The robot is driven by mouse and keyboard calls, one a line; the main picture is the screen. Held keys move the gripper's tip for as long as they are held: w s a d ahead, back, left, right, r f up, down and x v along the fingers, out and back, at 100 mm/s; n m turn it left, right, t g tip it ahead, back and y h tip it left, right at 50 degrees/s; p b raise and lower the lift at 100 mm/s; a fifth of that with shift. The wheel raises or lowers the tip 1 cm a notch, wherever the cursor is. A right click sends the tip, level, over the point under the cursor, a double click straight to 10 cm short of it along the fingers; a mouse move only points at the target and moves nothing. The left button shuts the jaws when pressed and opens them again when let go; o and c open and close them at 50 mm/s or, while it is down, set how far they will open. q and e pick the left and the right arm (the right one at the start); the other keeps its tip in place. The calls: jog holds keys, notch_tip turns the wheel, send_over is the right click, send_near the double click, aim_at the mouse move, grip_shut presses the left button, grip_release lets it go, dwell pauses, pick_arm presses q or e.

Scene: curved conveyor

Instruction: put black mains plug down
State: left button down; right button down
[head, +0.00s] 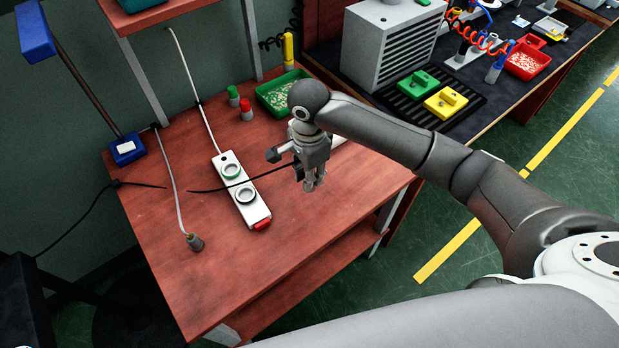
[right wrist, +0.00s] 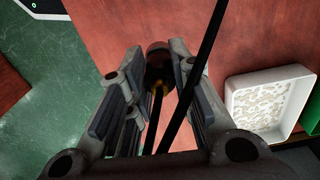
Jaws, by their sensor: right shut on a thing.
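My right gripper (head: 314,184) points down over the right part of the red-brown bench. It is shut on the black mains plug (head: 298,172), most of which the fingers hide. In the right wrist view the dark plug (right wrist: 158,66) sits between the fingers, with a black cable crossing there. In the head view this cable runs left over the white socket strip (head: 256,212). The strip has two round sockets, one ringed green, and a red end. My gripper is to the right of the strip, apart from it. My left gripper is not in view.
A grey plug (head: 195,242) on a pale cord is left of the strip. Green (head: 233,96) and red (head: 246,109) knobs and a green tray (head: 270,98) are at the back. A blue-based lamp (head: 127,149) stands at the left. The bench front is clear.

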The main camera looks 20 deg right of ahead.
jog(key=w+f, duration=0.1)
jog(key=w+d+f, duration=0.1)
jog(key=f, duration=0.1)
jog(key=shift+w+f, duration=0.25)
jog(key=shift+w, duration=0.15)
jog(key=shift+f, duration=1.4)
jog(key=shift+f, duration=0.1)
jog(key=c, duration=1.3)
grip_release()
notch_tip(320, 180, up, 12)
jog(key=shift+r, duration=0.1)
